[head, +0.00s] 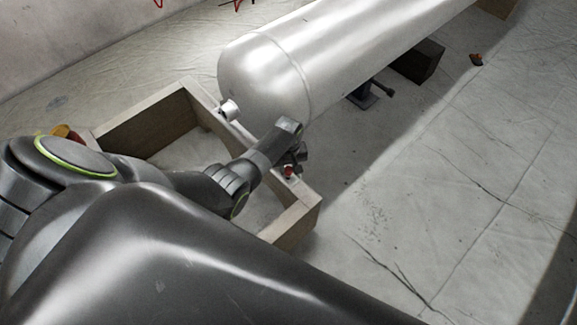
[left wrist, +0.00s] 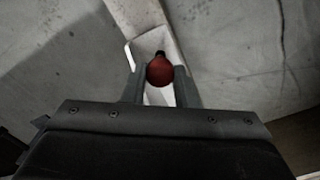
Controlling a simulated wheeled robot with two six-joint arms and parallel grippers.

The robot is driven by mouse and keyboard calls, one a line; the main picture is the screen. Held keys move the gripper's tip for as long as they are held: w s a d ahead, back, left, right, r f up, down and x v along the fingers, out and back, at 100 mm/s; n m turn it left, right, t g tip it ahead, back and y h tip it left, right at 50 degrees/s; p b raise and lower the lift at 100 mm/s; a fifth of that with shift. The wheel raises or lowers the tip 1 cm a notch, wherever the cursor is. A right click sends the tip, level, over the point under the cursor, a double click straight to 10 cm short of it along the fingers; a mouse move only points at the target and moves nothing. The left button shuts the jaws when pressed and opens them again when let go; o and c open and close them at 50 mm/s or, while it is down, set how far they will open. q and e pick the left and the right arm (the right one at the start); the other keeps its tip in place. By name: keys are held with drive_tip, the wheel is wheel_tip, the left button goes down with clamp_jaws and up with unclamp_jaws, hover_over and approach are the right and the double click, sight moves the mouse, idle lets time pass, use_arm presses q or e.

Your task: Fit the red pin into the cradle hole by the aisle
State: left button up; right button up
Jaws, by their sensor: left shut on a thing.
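The red pin (head: 288,171) shows as a small red spot at the fingertips of my left gripper (head: 293,163). In the left wrist view the rounded red end of the pin (left wrist: 160,71) sits between the two fingers of the left gripper (left wrist: 160,84), which is shut on it. A white plate (left wrist: 143,53) lies beneath it on the wooden cradle (head: 290,225). A small dark spot (left wrist: 160,53) shows just beyond the red end; I cannot tell whether it is the hole or part of the pin. The pin's lower end is hidden. My right gripper is not in view.
A large silver cylinder (head: 340,50) rests across the cradle, close beyond my left gripper. A white peg-like fitting (head: 229,109) stands at its near end. A dark stand (head: 366,94) and a dark block (head: 420,62) are under the cylinder. The sheeted floor (head: 450,200) at right is mostly clear.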

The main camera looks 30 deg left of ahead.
use_arm(q)
drive_tip(key=shift+a+r, duration=0.1)
drive_tip(key=shift+a, duration=0.15)
idle(0.3)
drive_tip(key=shift+a, duration=0.1)
idle(0.5)
drive_tip(key=shift+f, duration=0.2)
